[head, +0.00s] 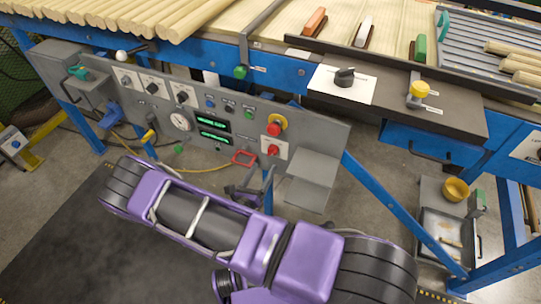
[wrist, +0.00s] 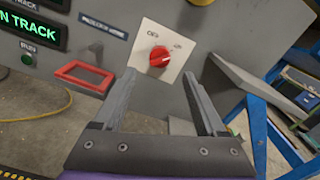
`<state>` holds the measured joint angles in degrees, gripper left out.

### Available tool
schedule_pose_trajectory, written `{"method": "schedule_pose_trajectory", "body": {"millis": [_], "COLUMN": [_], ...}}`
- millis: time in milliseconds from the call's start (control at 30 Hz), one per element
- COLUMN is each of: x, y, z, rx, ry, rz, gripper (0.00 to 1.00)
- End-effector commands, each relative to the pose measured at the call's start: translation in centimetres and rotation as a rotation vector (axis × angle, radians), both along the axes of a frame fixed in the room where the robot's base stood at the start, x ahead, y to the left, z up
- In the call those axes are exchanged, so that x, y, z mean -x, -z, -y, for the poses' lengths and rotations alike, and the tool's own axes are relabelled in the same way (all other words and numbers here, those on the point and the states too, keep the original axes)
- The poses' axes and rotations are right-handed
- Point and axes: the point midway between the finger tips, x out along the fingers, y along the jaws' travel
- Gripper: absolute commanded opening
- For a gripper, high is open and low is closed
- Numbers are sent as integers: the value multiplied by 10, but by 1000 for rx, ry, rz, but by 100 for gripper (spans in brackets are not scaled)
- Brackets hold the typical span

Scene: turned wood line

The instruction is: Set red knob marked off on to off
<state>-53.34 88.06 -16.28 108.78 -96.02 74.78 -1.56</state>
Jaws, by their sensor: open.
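The red knob (wrist: 159,56) sits on a white plate (wrist: 176,34) on the grey panel in the wrist view. OFF is printed at the plate's upper left and what looks like ON at its upper right. A pale line on the knob's face seems to point right, but its exact setting is hard to tell. The knob also shows low on the panel in the head view (head: 273,150). My gripper (wrist: 158,76) is open, its two fingers framing the knob from below in the picture. I cannot tell how far its tips stand from the panel. Nothing is between the fingers.
A red mushroom button on a yellow base (head: 276,125) is above the knob. A red rectangular frame (wrist: 83,76) sticks out left of it. A grey shelf (wrist: 240,85) juts out at the right, beside the right finger. Blue struts (head: 385,205) stand further right.

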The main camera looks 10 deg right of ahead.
Motion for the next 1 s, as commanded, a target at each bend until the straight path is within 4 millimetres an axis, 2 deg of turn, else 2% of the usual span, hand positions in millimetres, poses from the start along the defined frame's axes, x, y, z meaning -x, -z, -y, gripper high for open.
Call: {"method": "schedule_pose_trajectory", "body": {"millis": [100, 333, 500, 767, 1000], "x": [-20, -48, -56, -57, -57], "y": [1, 0, 0, 0, 0], "z": [16, 36, 41, 41, 41], "rx": [0, -1, -1, -1, -1], "ry": [4, 3, 1, 1, 1], "rz": [2, 1, 1, 1, 1], "gripper": [74, 74, 74, 74, 32]}}
